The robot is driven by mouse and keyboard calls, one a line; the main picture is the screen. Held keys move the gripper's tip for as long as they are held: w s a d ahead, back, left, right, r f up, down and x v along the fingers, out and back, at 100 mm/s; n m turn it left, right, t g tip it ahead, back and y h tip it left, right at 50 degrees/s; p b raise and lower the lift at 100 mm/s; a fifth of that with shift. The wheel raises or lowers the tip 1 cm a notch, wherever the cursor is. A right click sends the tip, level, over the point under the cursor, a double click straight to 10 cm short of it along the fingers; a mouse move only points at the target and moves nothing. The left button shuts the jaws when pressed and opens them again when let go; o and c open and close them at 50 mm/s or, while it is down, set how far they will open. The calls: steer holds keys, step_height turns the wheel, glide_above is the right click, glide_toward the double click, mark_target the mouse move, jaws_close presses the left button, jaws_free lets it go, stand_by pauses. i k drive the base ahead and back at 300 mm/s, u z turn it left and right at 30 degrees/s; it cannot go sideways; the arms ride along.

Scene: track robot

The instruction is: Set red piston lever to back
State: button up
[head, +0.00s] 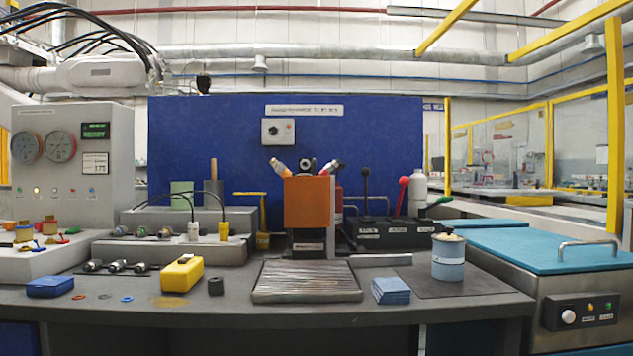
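I cannot make out my gripper in the head view, and nothing visible touches the red lever.
An orange box-shaped unit (309,203) stands left of the levers. A white bottle (419,190) is close to the red lever's right. A blue can (448,258) and blue pads (390,291) are in front. A blue panel (220,125) rises behind.

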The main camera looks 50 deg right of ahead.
mark_target(405, 181)
steer(key=z, duration=2.55)
steer(key=k, duration=0.3)
steer(key=u, duration=0.45)
